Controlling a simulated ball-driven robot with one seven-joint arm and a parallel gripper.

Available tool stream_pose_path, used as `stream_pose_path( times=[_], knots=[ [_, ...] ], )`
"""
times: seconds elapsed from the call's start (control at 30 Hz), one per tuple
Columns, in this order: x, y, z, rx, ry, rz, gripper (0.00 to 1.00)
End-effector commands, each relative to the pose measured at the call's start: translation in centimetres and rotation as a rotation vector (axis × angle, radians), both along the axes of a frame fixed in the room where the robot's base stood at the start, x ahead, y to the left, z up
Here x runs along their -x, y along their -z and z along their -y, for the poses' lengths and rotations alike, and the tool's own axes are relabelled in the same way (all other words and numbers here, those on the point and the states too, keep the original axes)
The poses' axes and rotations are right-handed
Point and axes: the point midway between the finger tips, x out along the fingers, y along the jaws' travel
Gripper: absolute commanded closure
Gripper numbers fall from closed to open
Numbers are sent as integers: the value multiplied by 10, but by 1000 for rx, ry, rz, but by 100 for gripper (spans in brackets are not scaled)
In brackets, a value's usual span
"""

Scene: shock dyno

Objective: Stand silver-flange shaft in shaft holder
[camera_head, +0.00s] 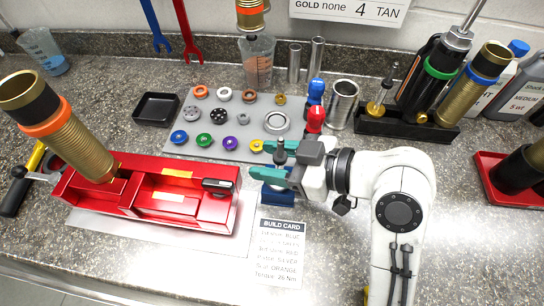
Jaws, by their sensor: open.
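My gripper (272,159) has two teal fingers, parted, near the middle of the bench. An upright shaft with a dark upper end (281,146) shows between or just beside the fingers; this looks like the silver-flange shaft. Its flange and lower part are largely hidden by the fingers, and I cannot tell whether they touch it. A blue block (279,197), which may be the shaft holder, sits directly below the gripper. Its top is mostly covered, so how the shaft sits in it is hidden. A gold-flange shaft (376,107) stands in the black rack (372,126) at right.
A red tray (215,216) with a gold spring body lies left. A grey mat (185,150) with several colored rings and pistons lies behind. Blue (315,93) and red (315,119) bottles stand close behind the gripper. The build card (281,250) lies in front.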

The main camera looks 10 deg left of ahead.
Motion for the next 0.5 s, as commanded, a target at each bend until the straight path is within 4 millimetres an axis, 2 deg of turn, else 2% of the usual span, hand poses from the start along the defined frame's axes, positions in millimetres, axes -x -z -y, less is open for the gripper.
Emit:
stream_pose_path(
  times=[0.27, 0.5],
  knots=[
    [1, -2, 7, 0, 1, -1, 50],
    [12, -16, 44, 0, 6, 1, 50]
  ],
)
